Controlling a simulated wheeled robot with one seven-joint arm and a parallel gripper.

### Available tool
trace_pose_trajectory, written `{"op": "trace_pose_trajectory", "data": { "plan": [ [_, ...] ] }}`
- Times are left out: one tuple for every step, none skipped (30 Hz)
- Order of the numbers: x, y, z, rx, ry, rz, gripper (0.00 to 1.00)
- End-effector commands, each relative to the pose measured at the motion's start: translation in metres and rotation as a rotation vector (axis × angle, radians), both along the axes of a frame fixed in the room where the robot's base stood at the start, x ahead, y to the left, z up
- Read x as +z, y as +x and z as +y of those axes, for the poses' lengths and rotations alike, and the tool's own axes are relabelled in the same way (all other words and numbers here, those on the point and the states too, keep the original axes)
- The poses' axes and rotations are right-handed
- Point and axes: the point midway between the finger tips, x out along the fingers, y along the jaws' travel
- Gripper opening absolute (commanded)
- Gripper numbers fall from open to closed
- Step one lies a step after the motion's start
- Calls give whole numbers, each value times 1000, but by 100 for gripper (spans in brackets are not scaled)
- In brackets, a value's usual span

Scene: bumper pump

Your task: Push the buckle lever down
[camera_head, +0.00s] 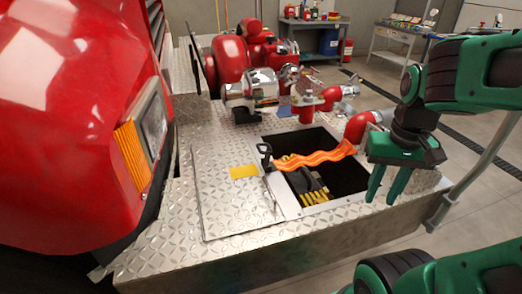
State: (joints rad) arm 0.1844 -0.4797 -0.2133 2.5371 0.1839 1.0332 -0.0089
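The buckle lever (265,150) is a small black part at the left edge of a square opening in the bumper deck. It stands up above the deck there. An orange wavy strap (315,158) runs from beside it across the opening to the right. My gripper (385,186) is green and hangs at the right, over the right side of the deck, with its two fingers pointing down. The fingers are apart with nothing between them. It is well to the right of the lever and touches neither lever nor strap.
The opening (345,178) holds dark and yellow hose. A hinged-looking tread plate (225,195) with a yellow label lies left of it. Red and chrome pump fittings (307,110) stand behind. The red truck body (70,110) fills the left. A grey rail (480,170) runs at right.

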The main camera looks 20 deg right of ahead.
Motion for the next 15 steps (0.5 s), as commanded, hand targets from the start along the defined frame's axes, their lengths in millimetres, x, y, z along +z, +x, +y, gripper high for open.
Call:
{"op": "trace_pose_trajectory", "data": {
  "plan": [
    [3,21,-1,28,-13,-9,29],
    [4,36,-1,45,-22,-18,29],
    [7,57,0,71,-35,-35,29],
    [10,74,2,92,-46,-50,29],
    [12,92,5,115,-55,-66,29],
    [14,117,11,144,-68,-87,29],
    [15,135,16,166,-76,-103,29],
    [17,153,22,189,-85,-121,29],
    [18,177,31,218,-96,-144,29],
    [19,195,39,240,-102,-162,29],
    [19,212,48,262,-108,-179,29],
    [19,235,60,292,-115,-202,29],
    [19,251,71,314,-120,-221,29],
    [19,266,81,334,-123,-237,29],
    [18,284,95,358,-127,-257,29]
  ]
}}
